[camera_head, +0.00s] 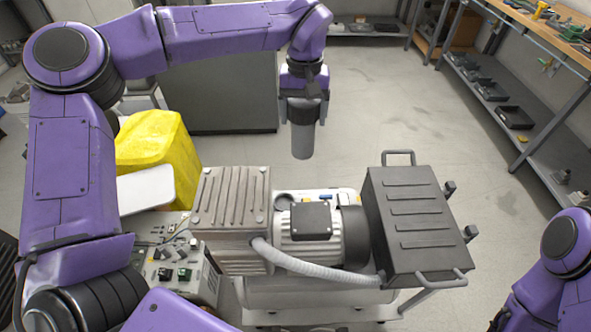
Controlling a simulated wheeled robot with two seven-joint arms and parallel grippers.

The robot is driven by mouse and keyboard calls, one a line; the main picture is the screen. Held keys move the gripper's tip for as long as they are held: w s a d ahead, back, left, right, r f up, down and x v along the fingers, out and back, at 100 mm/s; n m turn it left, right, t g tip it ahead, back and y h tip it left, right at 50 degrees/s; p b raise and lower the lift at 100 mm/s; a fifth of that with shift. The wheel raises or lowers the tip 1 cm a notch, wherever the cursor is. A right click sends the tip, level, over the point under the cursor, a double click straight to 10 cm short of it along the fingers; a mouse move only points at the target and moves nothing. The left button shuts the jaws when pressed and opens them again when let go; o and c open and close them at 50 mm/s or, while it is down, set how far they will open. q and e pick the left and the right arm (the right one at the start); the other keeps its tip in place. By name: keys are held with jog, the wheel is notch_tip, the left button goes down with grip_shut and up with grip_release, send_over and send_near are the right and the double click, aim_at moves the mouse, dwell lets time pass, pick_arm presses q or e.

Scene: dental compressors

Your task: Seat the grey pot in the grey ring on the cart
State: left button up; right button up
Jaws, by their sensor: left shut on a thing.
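My left gripper (303,98) points down and is shut on the grey pot (302,140). The pot is a plain upright cylinder held in the air behind the cart, with its upper end hidden by the fingers. The cart (318,314) carries a compressor with a motor (310,222). A small round grey ring (284,200) shows behind the motor, beside the ribbed block; its far side is hard to make out. The pot is apart from it, higher in the picture and slightly right. My right arm shows at the lower right edge, but its gripper is out of view.
A ribbed metal block (231,205) and a dark slotted box with handles (414,220) flank the motor. A pale hose (312,274) runs in front. Shelves (520,110) line the right; open floor lies behind the cart.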

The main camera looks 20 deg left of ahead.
aim_at(294, 144)
pick_arm(q)
jog(key=w+a+f+n+b, duration=0.1)
jog(key=a+f+n+b, duration=0.1)
jog(key=f, duration=0.8)
jog(key=w+a+f+n+b, duration=0.1)
jog(key=a+f+n+b, duration=0.2)
jog(key=f, duration=0.8)
jog(key=w+a+f+n+b, duration=0.1)
jog(key=f+n+b, duration=0.4)
jog(key=f, duration=0.6)
jog(key=shift+a+b, duration=0.55)
jog(key=shift+a, duration=0.35)
jog(key=shift+w+f, duration=0.1)
jog(key=shift+f, duration=0.05)
grip_shut()
jog(key=shift+d+p, duration=0.2)
jog(key=shift+p, duration=0.35)
jog(key=shift+f+b, duration=0.4)
jog(key=shift+f, duration=0.1)
